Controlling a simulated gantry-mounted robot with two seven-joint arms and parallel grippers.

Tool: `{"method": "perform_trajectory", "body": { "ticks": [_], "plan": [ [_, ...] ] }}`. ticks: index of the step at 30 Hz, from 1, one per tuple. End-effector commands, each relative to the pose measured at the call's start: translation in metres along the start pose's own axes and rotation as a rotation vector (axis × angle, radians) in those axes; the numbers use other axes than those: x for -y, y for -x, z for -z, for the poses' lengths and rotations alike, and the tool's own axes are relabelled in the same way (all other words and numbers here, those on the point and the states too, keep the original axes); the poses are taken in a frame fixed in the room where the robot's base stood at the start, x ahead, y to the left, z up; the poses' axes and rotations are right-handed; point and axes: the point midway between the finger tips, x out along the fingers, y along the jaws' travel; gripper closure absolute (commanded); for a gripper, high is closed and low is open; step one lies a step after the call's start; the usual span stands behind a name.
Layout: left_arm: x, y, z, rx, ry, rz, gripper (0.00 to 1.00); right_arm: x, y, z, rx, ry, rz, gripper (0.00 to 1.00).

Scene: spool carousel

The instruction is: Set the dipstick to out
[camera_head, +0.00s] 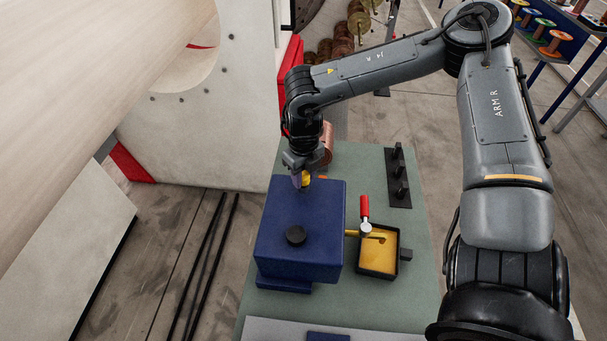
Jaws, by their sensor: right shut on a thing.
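The dipstick's yellow handle (306,180) shows at the back of the blue box (315,215), near its far edge. My right gripper (301,177) comes down over it from behind and is shut on it. The gripper hides most of the handle and any rod below it, so I cannot tell how far the dipstick is raised. My left gripper is not in view.
A black tray with yellow liquid (375,263) and a red-handled valve (365,210) stand right of the box. A black rack with pegs (398,178) and a copper-coloured cylinder (327,140) are farther back. The green tabletop (408,300) is clear at front right.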

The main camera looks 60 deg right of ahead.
Motion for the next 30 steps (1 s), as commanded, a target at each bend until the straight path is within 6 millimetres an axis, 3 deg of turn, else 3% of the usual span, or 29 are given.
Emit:
{"method": "perform_trajectory", "body": {
  "ticks": [5,15,18,29,30],
  "plan": [
    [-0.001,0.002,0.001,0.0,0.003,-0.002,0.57,0.0,0.004,0.0,0.001,0.001,0.0,1.0],
    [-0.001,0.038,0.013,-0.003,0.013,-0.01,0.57,-0.001,0.08,-0.001,0.005,0.003,0.001,1.0],
    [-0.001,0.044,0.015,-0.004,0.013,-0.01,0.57,0.0,0.092,-0.001,0.002,0.002,0.001,1.0],
    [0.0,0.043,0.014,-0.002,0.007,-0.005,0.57,0.0,0.095,-0.001,0.001,0.001,0.001,1.0],
    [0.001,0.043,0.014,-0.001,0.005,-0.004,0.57,0.0,0.095,-0.001,0.001,0.001,0.001,0.6]
  ]
}}
